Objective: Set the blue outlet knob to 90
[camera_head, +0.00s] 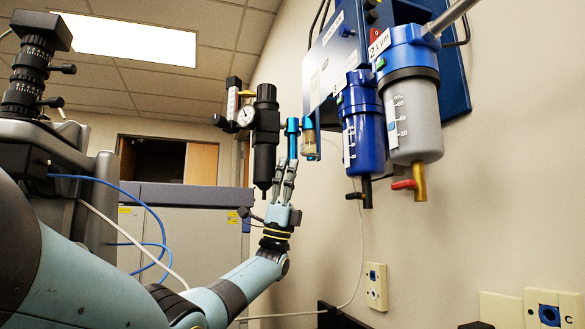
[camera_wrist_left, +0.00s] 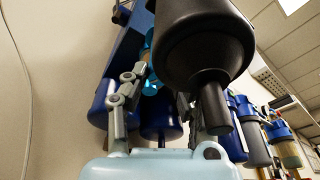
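The bright cyan-blue knob (camera_head: 292,137), which I take to be the outlet knob, is a slim upright part beside the black filter. It also shows partly in the left wrist view (camera_wrist_left: 150,86), behind and between the fingers. My left gripper (camera_head: 287,163) points up from below, with its fingertips close to the knob's lower end. In the left wrist view its fingers (camera_wrist_left: 160,84) stand apart with a gap between them, and I see nothing clamped. Contact with the knob cannot be told. No scale or number on the knob is readable. My right gripper is not in view.
A black filter bowl (camera_head: 265,140) with a gauge (camera_head: 246,116) hangs just left of the knob, and crowds the right finger in the wrist view (camera_wrist_left: 205,45). A blue filter (camera_head: 362,130) and a grey-bowled filter (camera_head: 413,110) hang to the right. A thin cable runs down the wall.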

